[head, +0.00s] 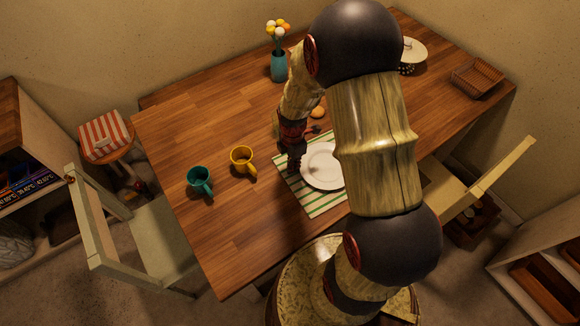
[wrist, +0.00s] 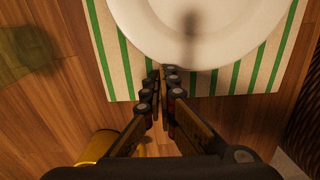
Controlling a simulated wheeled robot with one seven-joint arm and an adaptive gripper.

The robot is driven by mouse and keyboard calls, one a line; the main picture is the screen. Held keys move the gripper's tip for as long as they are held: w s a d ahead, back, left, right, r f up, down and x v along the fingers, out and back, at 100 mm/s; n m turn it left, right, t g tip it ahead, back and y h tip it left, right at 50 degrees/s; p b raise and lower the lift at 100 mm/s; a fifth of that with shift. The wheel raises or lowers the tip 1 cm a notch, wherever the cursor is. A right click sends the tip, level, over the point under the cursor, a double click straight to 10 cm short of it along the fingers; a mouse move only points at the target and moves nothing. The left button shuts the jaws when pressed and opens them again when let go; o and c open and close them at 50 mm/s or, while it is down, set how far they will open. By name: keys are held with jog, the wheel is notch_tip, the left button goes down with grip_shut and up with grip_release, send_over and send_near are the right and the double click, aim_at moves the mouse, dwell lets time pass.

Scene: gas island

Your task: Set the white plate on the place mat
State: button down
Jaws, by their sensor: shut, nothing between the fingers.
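The white plate (head: 320,166) lies on the green-and-white striped place mat (head: 315,205) on the wooden table. My arm hides the right part of both in the head view. In the wrist view the plate (wrist: 240,40) fills the top middle, with bare striped mat (wrist: 120,75) showing around its near edge. My gripper (head: 295,162) is at the plate's left side, above the mat. In the wrist view its fingers (wrist: 162,75) are shut and empty, with the tips close to the plate's rim. I cannot tell whether they touch it.
A yellow mug (head: 242,158) and a teal mug (head: 200,181) stand left of the mat. A blue vase with flowers (head: 279,66), a white-lidded pot (head: 411,55) and a wicker basket (head: 477,78) stand farther back. Chairs flank the table. The left tabletop is mostly clear.

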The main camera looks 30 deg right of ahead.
aim_at(317, 158)
jog(key=d, duration=0.3)
jog(key=d+p, duration=0.1)
jog(key=d, duration=0.3)
jog(key=d+p, duration=0.1)
jog(key=d, duration=0.2)
jog(key=shift+s+d, duration=0.2)
jog(key=shift+s, duration=0.15)
